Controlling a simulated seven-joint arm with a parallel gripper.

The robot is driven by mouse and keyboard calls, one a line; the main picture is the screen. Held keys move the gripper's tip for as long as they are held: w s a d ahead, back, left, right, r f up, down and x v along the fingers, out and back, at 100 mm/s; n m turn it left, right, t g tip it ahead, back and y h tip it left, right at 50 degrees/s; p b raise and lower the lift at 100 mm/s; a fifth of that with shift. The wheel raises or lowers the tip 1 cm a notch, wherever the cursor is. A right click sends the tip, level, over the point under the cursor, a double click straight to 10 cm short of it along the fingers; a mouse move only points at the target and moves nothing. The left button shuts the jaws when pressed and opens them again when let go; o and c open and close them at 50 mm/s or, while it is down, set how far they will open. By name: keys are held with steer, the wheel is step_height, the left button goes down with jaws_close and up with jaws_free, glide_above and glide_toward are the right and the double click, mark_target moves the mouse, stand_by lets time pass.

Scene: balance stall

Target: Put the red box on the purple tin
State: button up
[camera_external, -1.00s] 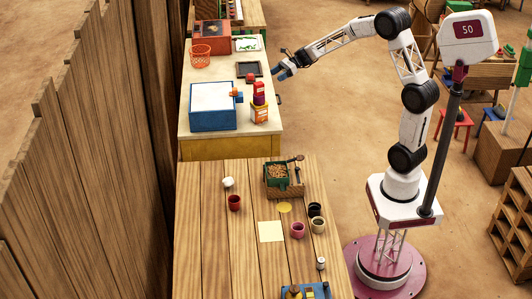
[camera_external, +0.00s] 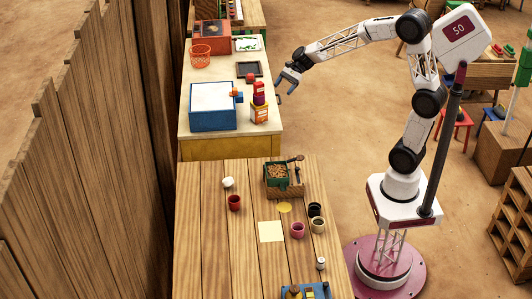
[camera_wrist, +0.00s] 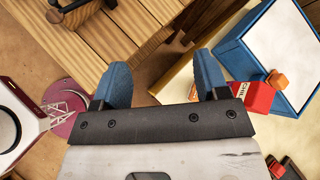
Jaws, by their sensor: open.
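A blue bin with a white top (camera_external: 212,108) stands just left of the stack, with an orange piece (camera_external: 237,93) at its edge. A dark tray (camera_external: 249,69) and an orange basket (camera_external: 200,56) lie farther back. A wooden table (camera_external: 210,230) with cups is in front.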

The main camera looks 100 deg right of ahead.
steer(key=s+a+r+n+g+h, duration=0.1)
steer(key=s+a+n+g, duration=0.1)
steer(key=s+a+n, duration=0.35)
steer(key=s+a+n+g, duration=0.1)
steer(key=s+a+n, duration=0.1)
steer(key=a, duration=0.7)
steer(key=s+a+r+n+g+h, duration=0.1)
steer(key=s+a+n+g, duration=0.1)
steer(key=s+a+n, duration=0.35)
steer(key=s+a+f+n+h, duration=0.1)
steer(key=s+a+n+h, duration=0.3)
steer(key=s+a+n, duration=0.6)
steer(key=s, duration=0.4)
steer(key=shift+a+f+n+g+h, duration=0.3)
steer(key=shift+f+n+h, duration=0.05)
steer(key=shift+n+h, duration=0.05)
